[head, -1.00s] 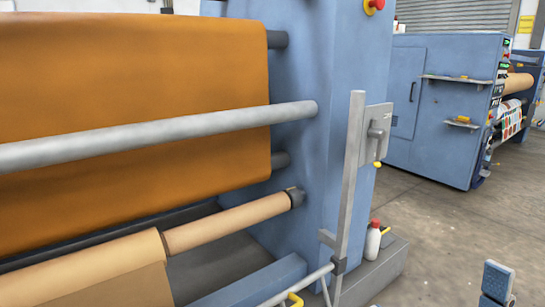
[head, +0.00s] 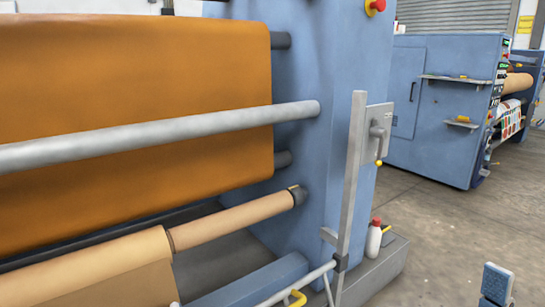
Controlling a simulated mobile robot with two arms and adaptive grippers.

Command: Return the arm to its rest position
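Neither of my grippers shows clearly in the head view, and no arm of mine can be made out. The calender press (head: 345,60) fills the left and middle. An orange sheet (head: 130,120) hangs on it behind a long grey bar (head: 160,133). Below are a tan roller (head: 230,221) and a wider tan roll (head: 100,268). An upright grey metal post (head: 351,180) stands at the press's near corner, in front of a grey plate with a small lever (head: 376,131).
A white bottle with a red cap (head: 373,238) stands by the press base. A small dark blue-grey object (head: 496,284), unclear in kind, is at the bottom right. A second blue machine (head: 440,105) stands behind. Grey floor (head: 430,230) between them is open.

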